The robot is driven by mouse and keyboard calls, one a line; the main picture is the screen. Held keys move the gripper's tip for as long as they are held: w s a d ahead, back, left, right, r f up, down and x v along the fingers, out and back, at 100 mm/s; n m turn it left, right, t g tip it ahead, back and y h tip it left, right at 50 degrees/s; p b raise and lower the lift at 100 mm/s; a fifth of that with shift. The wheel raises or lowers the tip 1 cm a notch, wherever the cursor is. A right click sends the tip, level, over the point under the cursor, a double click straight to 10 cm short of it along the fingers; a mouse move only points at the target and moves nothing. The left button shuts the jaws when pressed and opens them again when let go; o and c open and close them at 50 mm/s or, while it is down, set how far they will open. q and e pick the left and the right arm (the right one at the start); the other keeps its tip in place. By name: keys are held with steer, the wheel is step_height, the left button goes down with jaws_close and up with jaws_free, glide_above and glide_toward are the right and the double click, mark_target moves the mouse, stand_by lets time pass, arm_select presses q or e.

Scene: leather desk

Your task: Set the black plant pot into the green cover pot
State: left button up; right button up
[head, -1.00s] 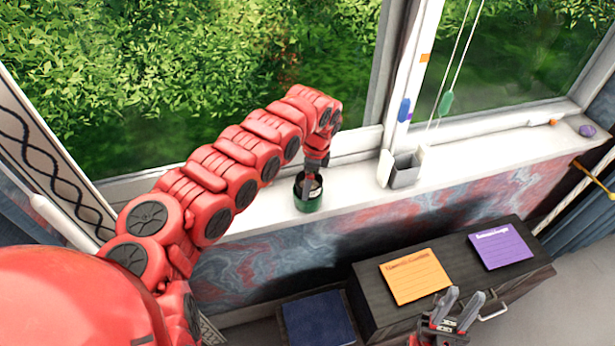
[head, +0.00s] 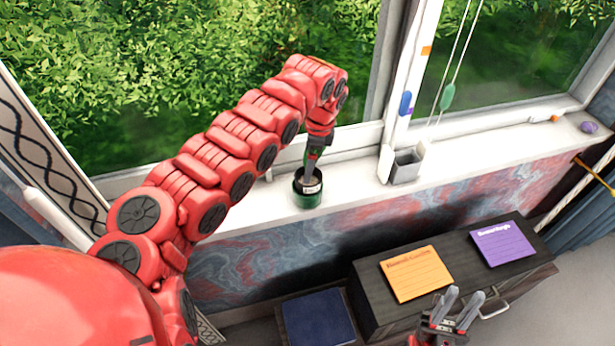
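The green cover pot (head: 307,201) stands upright on the white window sill. The black plant pot (head: 299,186) sits inside it, with its dark rim and part of a white label showing above the green wall. My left gripper (head: 309,173) points down over the pots, its fingertips at the mouth of the black pot. Its fingers are small and seen nearly edge-on, so I cannot tell their gap or whether they touch the pot. My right gripper (head: 461,305) is open and empty, low in the picture in front of the dark cabinet.
A grey square container (head: 405,172) stands on the sill to the right, by the window post. An orange note (head: 417,274) and a purple note (head: 502,244) lie on the dark cabinet (head: 370,312). The sill (head: 470,153) between container and far right is mostly clear.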

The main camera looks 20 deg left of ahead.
arm_select(q)
step_height(320, 180, up, 6)
steer(key=d+b, duration=0.1)
steer(key=shift+r, duration=0.25)
